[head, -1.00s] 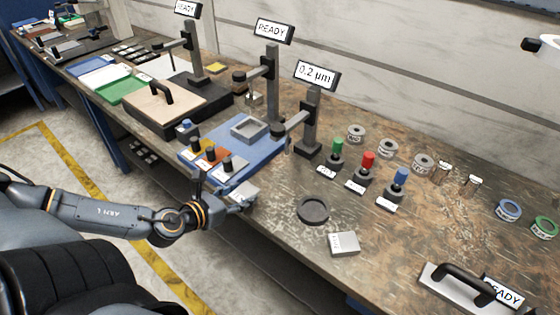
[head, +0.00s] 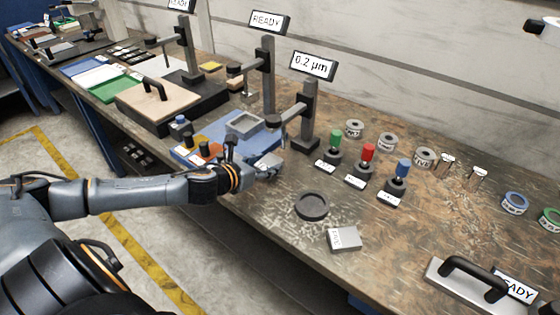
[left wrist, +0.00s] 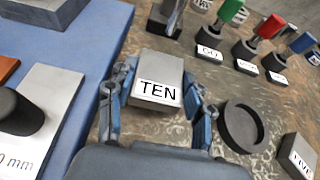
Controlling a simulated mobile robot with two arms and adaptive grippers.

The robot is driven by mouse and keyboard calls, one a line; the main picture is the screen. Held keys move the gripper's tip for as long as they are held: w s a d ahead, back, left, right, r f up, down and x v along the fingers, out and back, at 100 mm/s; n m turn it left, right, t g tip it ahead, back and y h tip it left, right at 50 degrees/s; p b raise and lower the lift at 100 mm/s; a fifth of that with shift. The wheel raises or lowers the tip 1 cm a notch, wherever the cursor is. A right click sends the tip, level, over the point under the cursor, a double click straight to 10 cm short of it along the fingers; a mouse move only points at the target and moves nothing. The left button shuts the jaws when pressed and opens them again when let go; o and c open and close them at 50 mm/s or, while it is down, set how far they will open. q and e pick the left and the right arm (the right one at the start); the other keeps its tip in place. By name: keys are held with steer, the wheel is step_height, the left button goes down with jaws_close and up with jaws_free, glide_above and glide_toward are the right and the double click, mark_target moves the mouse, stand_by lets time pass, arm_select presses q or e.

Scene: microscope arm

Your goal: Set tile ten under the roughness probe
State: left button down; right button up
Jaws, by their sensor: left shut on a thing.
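Tile ten is a grey block with a white "TEN" label (left wrist: 158,85) and sits between my left gripper's two fingers (left wrist: 160,103) in the left wrist view. In the head view tile ten (head: 268,160) shows small at the left gripper's tip (head: 266,171), by the table's front edge and right of the blue plate. I cannot tell how high it is above the table. The roughness probe (head: 292,115) is a dark stand with an arm and a "0.2 µm" display (head: 313,65). The tile is in front of its base, apart from it. My right gripper is not in view.
A dark round dish (head: 311,206) and tile five (head: 343,238) lie to the right. Green, red and blue-topped pieces (head: 368,160) stand right of the probe. The blue plate (head: 215,135) with weights is left. A second stand (head: 268,75) reads READY.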

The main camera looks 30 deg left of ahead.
mark_target(280, 161)
arm_select(q)
steer(key=w, duration=0.3)
steer(key=w+p, duration=0.1)
steer(key=w, duration=0.1)
steer(key=shift+w+d+r, duration=0.25)
steer(key=shift+w+d, duration=0.05)
steer(key=shift+w, duration=0.05)
steer(key=shift+w+f, duration=0.2)
steer(key=shift+w, duration=0.25)
steer(key=shift+f, duration=1.7)
steer(key=shift+s+f, duration=0.1)
steer(key=shift+f, duration=0.05)
steer(key=c, duration=0.6)
jaws_free()
steer(key=shift+o, duration=0.2)
